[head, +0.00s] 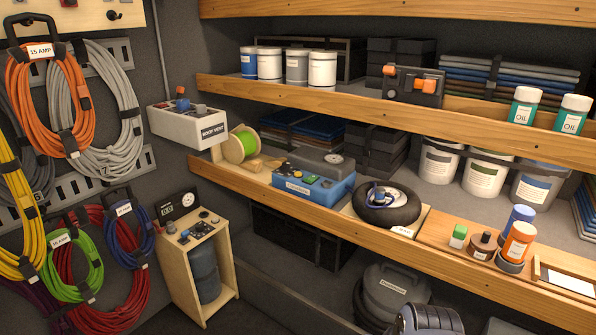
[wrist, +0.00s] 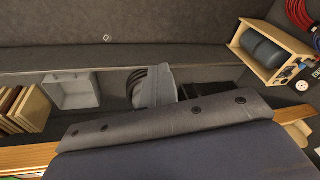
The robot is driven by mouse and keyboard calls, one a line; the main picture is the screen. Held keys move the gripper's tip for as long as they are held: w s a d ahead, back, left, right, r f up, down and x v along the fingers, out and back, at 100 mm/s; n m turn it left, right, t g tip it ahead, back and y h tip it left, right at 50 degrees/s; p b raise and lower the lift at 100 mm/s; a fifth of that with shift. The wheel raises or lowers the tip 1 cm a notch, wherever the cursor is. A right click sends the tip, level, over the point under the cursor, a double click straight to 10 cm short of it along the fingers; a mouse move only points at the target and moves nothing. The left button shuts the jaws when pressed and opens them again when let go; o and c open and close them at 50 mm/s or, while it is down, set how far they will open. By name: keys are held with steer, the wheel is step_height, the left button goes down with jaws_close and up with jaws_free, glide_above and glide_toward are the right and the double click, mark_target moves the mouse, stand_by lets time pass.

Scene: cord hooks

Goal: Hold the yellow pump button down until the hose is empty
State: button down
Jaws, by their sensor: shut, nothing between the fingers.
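I cannot make out a yellow pump button for certain. A blue box (head: 313,193) on the middle shelf has a control panel with a green button (head: 310,179), other small controls and a gauge. A wooden cabinet (head: 218,285) on the floor at left holds a grey-blue tank (head: 204,275) and has small controls and a gauge on top. It also shows in the wrist view (wrist: 284,40). No hose clearly joined to either is visible. My gripper (wrist: 157,74) appears shut and empty in the wrist view, with nothing touching its tips.
A black tyre (head: 399,212) lies right of the blue box. A green cord reel (head: 236,149) and a white vent control box (head: 188,125) are left of it. Coiled cords (head: 50,100) hang on the left wall. The wooden shelf edge (head: 335,232) runs along the front.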

steer(key=w+d+r+m+t+y+p, duration=0.2)
steer(key=w+d+r+m+p, duration=0.4)
steer(key=w+d+r+m, duration=0.45)
steer(key=w+d+r+m+t+h+p, duration=0.1)
steer(key=w+d+r+m+t+p, duration=0.1)
steer(key=d+m, duration=0.9)
steer(key=d+t+p, duration=0.1)
steer(key=d+p, duration=0.1)
steer(key=d, duration=0.1)
steer(key=shift+d+t, duration=0.25)
steer(key=shift+t, duration=0.15)
